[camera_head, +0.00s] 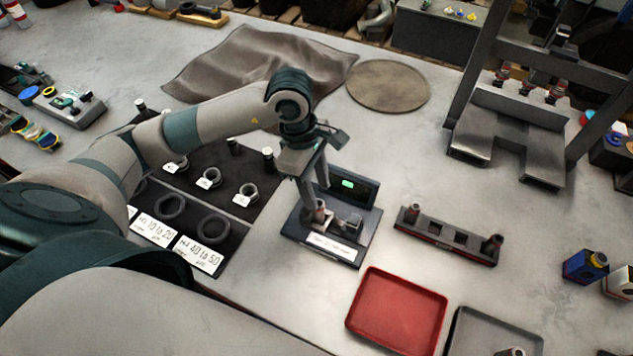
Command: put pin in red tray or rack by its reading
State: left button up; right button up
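My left gripper (318,200) reaches down over the measuring gauge (366,225), a dark block with a green lit display (348,183) too small to read. A small brownish pin (320,213) stands upright on the gauge at the fingertips; whether the fingers grip it or only flank it I cannot tell. The empty red tray (397,312) lies in front and to the right. My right gripper is out of view.
A grey tray (482,335) lies right of the red tray, with a part at its front edge. A black mat (268,195) with rings and labels lies left of the gauge. A dark press frame (480,130) stands at the back right.

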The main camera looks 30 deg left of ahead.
pick_arm(q)
notch_tip(320, 180, down, 4)
jog(key=shift+r+b, duration=0.15)
jog(key=shift+b, duration=0.35)
notch_tip(320, 180, down, 3)
jog(key=b, duration=0.3)
jog(key=shift+r, duration=0.2)
grip_shut()
jog(key=shift+r, duration=0.1)
jog(key=shift+r, duration=0.1)
jog(key=shift+r+p, duration=0.7)
jog(key=shift+r, duration=0.65)
jog(key=shift+r+p, duration=0.5)
jog(key=shift+r, duration=0.65)
